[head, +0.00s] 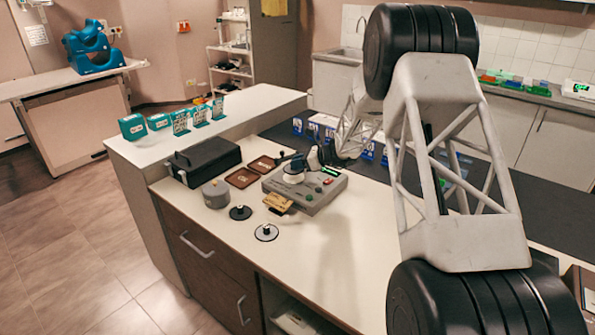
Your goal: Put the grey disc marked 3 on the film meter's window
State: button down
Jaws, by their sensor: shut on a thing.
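The film meter (322,196) is a grey box with green and red buttons on the near counter. My gripper (297,165) is over the meter's left part, at the end of my arm coming from the right. It is shut on a small pale grey disc (293,178), held at the meter's top. No number can be read on it, and I cannot tell whether it touches the meter. The window is not clearly visible beneath it. A dark disc (240,212) and a black disc with a pale rim (266,232) lie on the counter, their marks unreadable.
A grey round pot (216,194), a black case (205,161) and two brown trays (242,178) stand left of the meter. A gold-coloured card (278,202) is at its front left. Teal boxes (132,127) line the raised ledge. The counter front is mostly clear.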

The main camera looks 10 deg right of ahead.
aim_at(297, 170)
jog(key=shift+w, duration=0.1)
dwell(0.3)
jog(key=shift+f, duration=1.75)
jog(key=shift+f, duration=0.1)
jog(key=c, duration=1)
grip_release()
jog(key=shift+d+r, duration=0.15)
jog(key=shift+r, duration=0.05)
jog(key=v, duration=1.1)
jog(key=shift+s+d+r, duration=0.1)
jog(key=shift+s+d, duration=0.15)
jog(key=shift+d, duration=0.05)
